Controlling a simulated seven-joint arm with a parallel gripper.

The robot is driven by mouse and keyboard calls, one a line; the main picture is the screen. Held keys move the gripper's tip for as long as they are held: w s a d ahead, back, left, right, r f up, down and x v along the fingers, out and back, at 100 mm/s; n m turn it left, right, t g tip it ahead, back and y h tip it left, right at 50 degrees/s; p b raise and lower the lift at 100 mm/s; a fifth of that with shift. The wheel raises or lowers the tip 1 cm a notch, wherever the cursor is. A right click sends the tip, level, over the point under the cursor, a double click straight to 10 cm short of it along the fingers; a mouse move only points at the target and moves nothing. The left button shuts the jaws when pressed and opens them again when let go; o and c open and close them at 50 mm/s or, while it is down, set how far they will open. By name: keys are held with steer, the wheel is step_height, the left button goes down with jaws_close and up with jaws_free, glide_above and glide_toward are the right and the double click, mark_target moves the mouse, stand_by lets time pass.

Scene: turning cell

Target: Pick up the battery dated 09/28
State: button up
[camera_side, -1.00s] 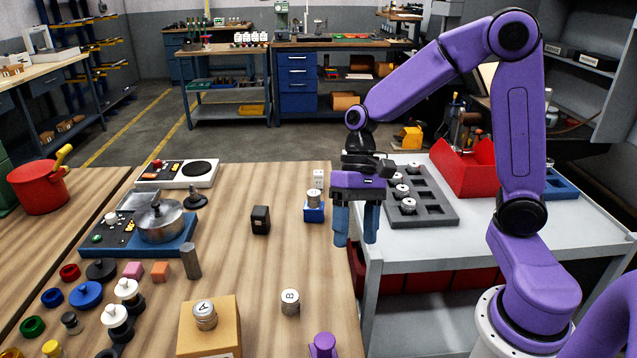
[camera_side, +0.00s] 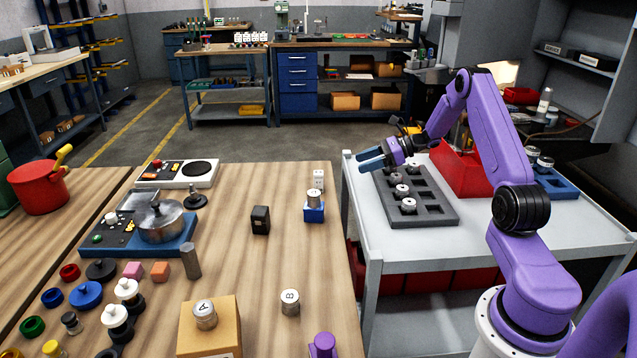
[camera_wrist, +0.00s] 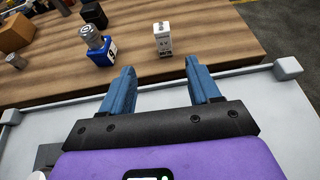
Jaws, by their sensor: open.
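A small white block (camera_side: 318,180), which looks like a battery, stands upright on the wooden table behind a blue block. It shows in the wrist view (camera_wrist: 162,40) with dark marks on its face, straight ahead of my fingers. A black block (camera_side: 260,220) stands farther left and shows partly at the top of the wrist view (camera_wrist: 93,15). I cannot read a date on either. My gripper (camera_side: 370,158) is open and empty above the far left part of the grey cart, fingers pointing left. In the wrist view, nothing is between its fingers (camera_wrist: 159,68).
A blue block (camera_side: 314,214) with a metal cylinder (camera_side: 314,197) on top stands close in front of the white block. A grey tray (camera_side: 437,210) with several cylinders and a red bin (camera_side: 460,172) are on the cart.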

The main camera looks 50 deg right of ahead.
mark_target(319, 182)
steer(key=shift+w+f, duration=0.15)
steer(key=shift+w, duration=0.05)
steer(key=x, duration=1.1)
steer(key=shift+w+r+x, duration=0.1)
steer(key=shift+x, duration=1.35)
steer(key=shift+w+r+x, duration=0.1)
steer(key=shift+r+x, duration=0.05)
steer(key=shift+x, duration=1.3)
steer(key=shift+d, duration=0.1)
steer(key=c, duration=1.1)
